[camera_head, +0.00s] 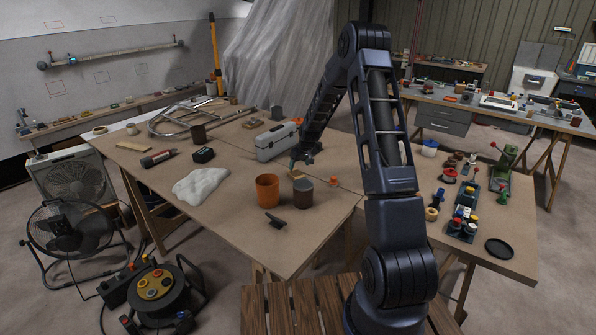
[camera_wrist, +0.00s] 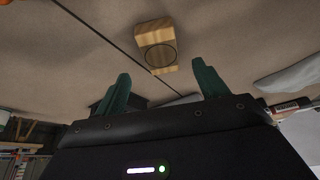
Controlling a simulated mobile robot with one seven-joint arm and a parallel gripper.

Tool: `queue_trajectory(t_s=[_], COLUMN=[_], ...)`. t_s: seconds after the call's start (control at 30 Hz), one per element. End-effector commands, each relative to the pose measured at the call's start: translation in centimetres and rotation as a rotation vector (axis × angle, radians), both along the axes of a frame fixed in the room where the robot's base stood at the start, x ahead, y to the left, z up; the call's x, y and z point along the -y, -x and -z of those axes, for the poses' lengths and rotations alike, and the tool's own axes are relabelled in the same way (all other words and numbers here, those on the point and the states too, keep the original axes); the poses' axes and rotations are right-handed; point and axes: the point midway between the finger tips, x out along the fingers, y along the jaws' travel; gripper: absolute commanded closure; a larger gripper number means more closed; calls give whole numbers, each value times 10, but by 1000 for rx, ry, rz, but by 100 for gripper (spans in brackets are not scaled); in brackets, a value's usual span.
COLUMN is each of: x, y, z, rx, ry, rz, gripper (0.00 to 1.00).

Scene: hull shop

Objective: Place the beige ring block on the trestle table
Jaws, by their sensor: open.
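The beige ring block (camera_wrist: 155,58) is a wooden block with a dark circle on its face. In the wrist view it lies on the brown table surface by a dark seam. It shows small in the head view (camera_head: 296,175), just below my gripper (camera_head: 302,159). My gripper (camera_wrist: 164,88) is open with two green fingers. The block appears beyond the fingertips, within the gap's width, and nothing is held. The trestle table (camera_head: 150,185) is a large brown top on wooden legs in the middle of the head view.
A grey toolbox (camera_head: 277,142) stands close behind my gripper. An orange bucket (camera_head: 267,188), a dark cup (camera_head: 303,194) and a black clamp (camera_head: 275,221) stand in front. A white cloth (camera_head: 200,185) lies left.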

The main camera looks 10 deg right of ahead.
Motion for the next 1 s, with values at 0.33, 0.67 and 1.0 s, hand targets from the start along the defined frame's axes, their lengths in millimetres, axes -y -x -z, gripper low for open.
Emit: queue_trajectory(t_s=[0.33, 0.67, 1.0], x=[5, 14, 34], y=[14, 42, 120], z=[-37, -95, -197], rx=[0, 6, 6], ry=[0, 14, 36], rz=[0, 18, 78], gripper=[28, 28, 28])
